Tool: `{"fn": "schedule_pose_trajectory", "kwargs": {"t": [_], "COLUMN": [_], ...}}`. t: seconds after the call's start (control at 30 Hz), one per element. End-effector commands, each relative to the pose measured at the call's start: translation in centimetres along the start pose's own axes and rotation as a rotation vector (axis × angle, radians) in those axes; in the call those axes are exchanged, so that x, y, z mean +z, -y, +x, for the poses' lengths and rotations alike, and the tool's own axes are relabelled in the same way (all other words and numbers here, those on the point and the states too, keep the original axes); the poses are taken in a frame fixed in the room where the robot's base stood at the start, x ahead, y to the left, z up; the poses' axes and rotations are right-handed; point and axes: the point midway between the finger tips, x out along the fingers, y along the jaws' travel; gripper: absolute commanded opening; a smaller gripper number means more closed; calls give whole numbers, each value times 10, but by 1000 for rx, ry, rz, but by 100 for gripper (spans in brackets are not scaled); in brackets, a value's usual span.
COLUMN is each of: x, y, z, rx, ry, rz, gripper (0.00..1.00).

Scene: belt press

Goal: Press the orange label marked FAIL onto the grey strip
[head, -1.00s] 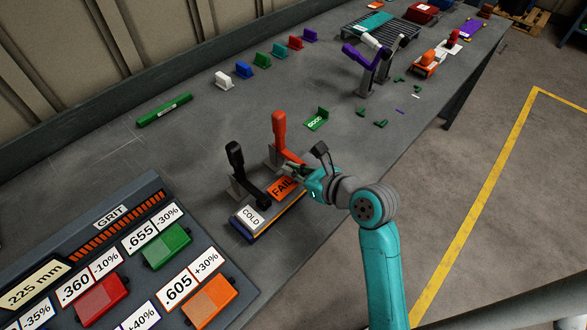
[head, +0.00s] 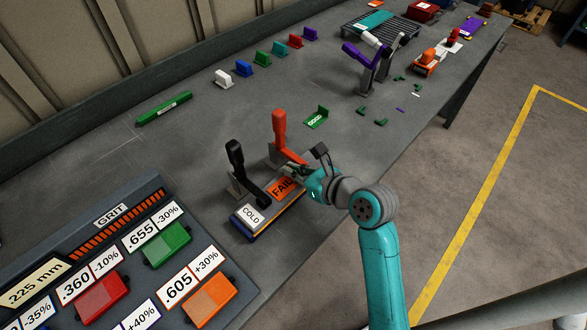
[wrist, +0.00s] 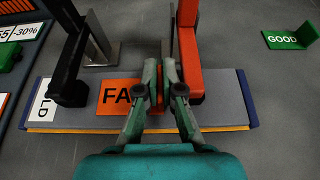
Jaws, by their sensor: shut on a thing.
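The orange label marked FAIL (head: 281,188) lies flat over the middle of the grey strip (head: 277,219). In the wrist view the label (wrist: 117,96) is partly hidden by my fingers, and only "FA" can be read. My gripper (head: 298,172) is shut on the label's upright part, which shows as a thin orange piece between the fingertips in the wrist view (wrist: 160,88). I cannot tell whether the label touches the strip (wrist: 75,98).
A black lever (head: 236,157) and an orange lever (head: 280,130) stand close behind the strip; the orange one is right beside my gripper. A green GOOD label (head: 317,119) lies further back. A panel of coloured buttons (head: 95,250) is at left.

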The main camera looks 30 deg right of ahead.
Motion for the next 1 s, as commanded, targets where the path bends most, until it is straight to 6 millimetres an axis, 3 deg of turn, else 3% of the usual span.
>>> {"fn": "schedule_pose_trajectory", "kwargs": {"t": [0.37,0.5,0.53,1.0], "x": [-1,-1,-1,0], "y": [0,0,0,3], "z": [0,0,0,-1], "rx": [1,1,0,-7], "ry": [-3,-3,-3,-1], "rz": [1,1,1,0], "gripper": [0,33,35,35]}}
